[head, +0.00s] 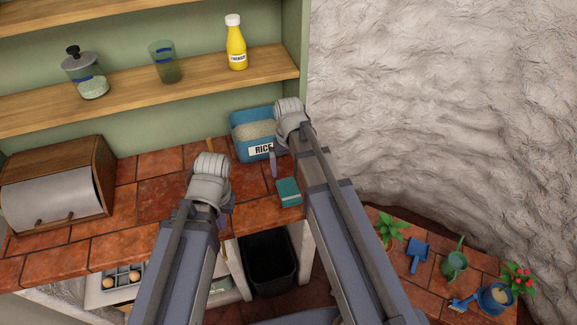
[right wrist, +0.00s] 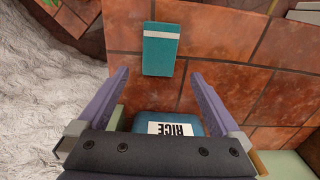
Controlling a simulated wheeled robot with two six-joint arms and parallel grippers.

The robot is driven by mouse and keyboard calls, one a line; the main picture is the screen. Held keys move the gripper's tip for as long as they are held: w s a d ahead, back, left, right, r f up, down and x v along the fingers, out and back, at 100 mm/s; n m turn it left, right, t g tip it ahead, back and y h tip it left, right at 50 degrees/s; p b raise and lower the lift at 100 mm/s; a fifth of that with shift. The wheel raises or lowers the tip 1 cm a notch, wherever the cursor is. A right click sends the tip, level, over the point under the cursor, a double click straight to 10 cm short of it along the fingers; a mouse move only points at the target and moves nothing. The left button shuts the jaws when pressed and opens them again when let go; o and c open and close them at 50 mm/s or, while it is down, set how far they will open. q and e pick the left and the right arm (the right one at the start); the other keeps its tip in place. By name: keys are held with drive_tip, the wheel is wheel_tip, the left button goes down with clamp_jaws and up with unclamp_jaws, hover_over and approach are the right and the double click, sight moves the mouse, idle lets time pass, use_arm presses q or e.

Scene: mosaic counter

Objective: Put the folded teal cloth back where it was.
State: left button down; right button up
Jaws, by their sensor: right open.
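The folded teal cloth (head: 288,191) lies flat on the red tiled counter near its front edge, in front of the blue rice bin. In the right wrist view the cloth (right wrist: 160,52) lies beyond the fingertips, with a pale stripe near one end. My right gripper (right wrist: 163,85) is open and empty, above the counter between the rice bin and the cloth, touching neither as far as I can see. My left gripper (head: 226,205) is over the counter to the left of the cloth; its fingers are mostly hidden behind its wrist.
The blue rice bin (head: 243,143) stands at the counter's back. A bread box (head: 60,185) is at left. Shelves hold a jar (head: 88,80), a green glass (head: 163,66) and a yellow bottle (head: 236,48). A dark bin (head: 268,265) sits below. Plants and garden tools are lower right.

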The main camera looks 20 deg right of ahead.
use_arm(q)
drive_tip(key=shift+r, duration=0.55)
use_arm(e)
drive_tip(key=s+a+r+n+h, duration=0.1)
drive_tip(key=s+a+n, duration=0.2)
drive_tip(key=s+a, duration=0.7)
drive_tip(key=s, duration=0.4)
drive_tip(key=shift+s+a, duration=0.15)
drive_tip(key=shift+a, duration=0.1)
drive_tip(key=shift+r, duration=0.1)
use_arm(q)
wheel_tip(320, 180, down, 6)
drive_tip(key=b, duration=0.6)
drive_tip(key=shift+f, duration=0.2)
use_arm(e)
wheel_tip(320, 180, down, 6)
drive_tip(key=shift+f, duration=0.2)
